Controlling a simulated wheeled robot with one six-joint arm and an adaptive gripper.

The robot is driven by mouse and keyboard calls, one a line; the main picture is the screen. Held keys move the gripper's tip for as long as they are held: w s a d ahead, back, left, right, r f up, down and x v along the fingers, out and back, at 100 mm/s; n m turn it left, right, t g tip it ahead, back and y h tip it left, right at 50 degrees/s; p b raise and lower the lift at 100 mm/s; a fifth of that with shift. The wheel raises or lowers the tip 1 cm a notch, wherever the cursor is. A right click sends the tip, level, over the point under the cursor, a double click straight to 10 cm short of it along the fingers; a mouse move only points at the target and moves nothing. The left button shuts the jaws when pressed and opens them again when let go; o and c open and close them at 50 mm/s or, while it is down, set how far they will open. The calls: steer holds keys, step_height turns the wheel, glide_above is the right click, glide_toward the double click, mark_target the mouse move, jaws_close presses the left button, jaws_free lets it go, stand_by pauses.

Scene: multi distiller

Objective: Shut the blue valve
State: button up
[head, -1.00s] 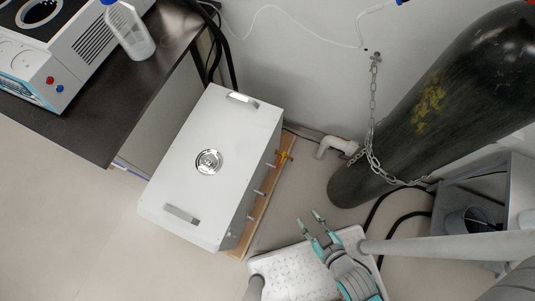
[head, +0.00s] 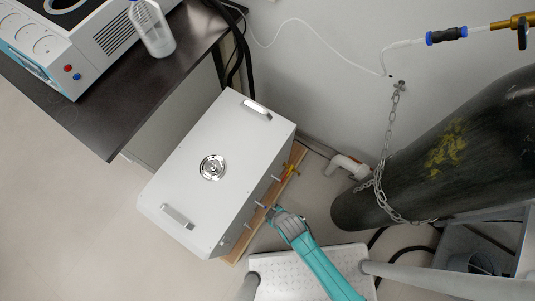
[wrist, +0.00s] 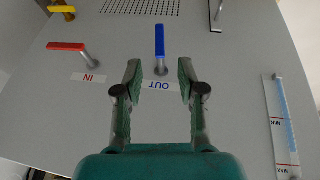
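The blue valve (wrist: 159,42) has a straight blue lever on a metal stem, above an upside-down "OUT" label (wrist: 162,85) on a grey panel. In the wrist view its lever points up, away from my gripper's palm. My gripper (wrist: 160,72) is open and empty. Its two fingertips lie to the left and right of the valve's stem, with visible gaps on both sides. In the head view my gripper (head: 275,211) is at the side of the white box (head: 190,200). I cannot make out the blue lever there.
A red valve (wrist: 66,46) with an "IN" label is left of the blue one, and a yellow valve (wrist: 62,9) is farther up. A level gauge (wrist: 281,120) is on the right. A chained dark gas cylinder (head: 430,160) and a black-topped bench (head: 130,80) flank the box.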

mark_target(261, 205)
steer(key=x, duration=1)
steer(key=shift+a+f, duration=0.15)
steer(key=shift+f, duration=0.25)
jaws_close()
